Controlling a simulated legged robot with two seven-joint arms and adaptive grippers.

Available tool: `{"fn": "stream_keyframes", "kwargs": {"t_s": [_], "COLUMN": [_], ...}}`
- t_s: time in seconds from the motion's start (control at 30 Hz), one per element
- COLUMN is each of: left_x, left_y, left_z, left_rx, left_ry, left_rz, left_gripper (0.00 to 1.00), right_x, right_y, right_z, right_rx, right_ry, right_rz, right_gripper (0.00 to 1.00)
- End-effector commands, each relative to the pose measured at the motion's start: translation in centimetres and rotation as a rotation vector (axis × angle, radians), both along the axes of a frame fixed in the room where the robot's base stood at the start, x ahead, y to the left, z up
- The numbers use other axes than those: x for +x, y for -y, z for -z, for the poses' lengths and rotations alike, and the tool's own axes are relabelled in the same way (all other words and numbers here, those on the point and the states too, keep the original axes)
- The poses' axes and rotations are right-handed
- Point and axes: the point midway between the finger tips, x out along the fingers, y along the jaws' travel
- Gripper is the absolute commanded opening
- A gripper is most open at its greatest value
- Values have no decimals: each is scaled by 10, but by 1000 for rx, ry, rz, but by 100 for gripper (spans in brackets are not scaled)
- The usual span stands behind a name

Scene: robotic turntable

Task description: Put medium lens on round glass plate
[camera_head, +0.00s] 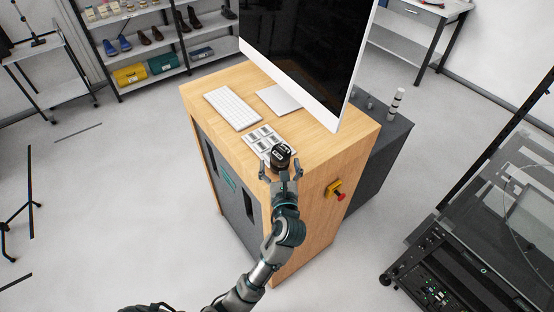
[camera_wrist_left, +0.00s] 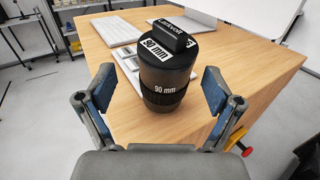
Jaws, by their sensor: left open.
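A black cylindrical lens (camera_head: 281,152) marked "90 mm" stands upright near the front corner of the wooden desk. It also shows large in the left wrist view (camera_wrist_left: 165,75), with a rectangular block on its top cap. My left gripper (camera_head: 281,168) is open, with its fingers spread on the near side of the lens. In the left wrist view the two blue pads (camera_wrist_left: 158,92) flank the lens with gaps on both sides. A framed unit with a dark glassy top (camera_head: 505,185) stands at the right; a round glass plate on it is not clear. My right gripper is not in view.
The desk (camera_head: 310,135) holds a keyboard (camera_head: 232,107), a large monitor (camera_head: 305,50) and a grey tray of small cards (camera_head: 262,138) right behind the lens. A yellow box with a red button (camera_head: 335,190) is on the desk's side. Open floor lies between desk and framed unit.

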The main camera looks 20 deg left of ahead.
Motion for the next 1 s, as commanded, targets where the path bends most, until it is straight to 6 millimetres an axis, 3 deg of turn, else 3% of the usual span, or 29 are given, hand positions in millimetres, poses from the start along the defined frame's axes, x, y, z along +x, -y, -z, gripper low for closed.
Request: {"fn": "stream_keyframes", "kwargs": {"t_s": [0.2,0.5,0.83,1.0], "left_x": [30,34,34,35], "left_y": [-12,-18,-16,-16], "left_z": [-2,0,0,0], "left_rx": [2,-3,0,0], "left_ry": [1,1,-1,1], "left_rz": [0,1,-1,0], "left_gripper": [91,89,6,3], "right_x": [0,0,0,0], "right_y": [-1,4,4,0], "right_z": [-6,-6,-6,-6], "right_rx": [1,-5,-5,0], "right_ry": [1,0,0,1], "right_rz": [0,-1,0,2], "right_gripper": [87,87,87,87]}}
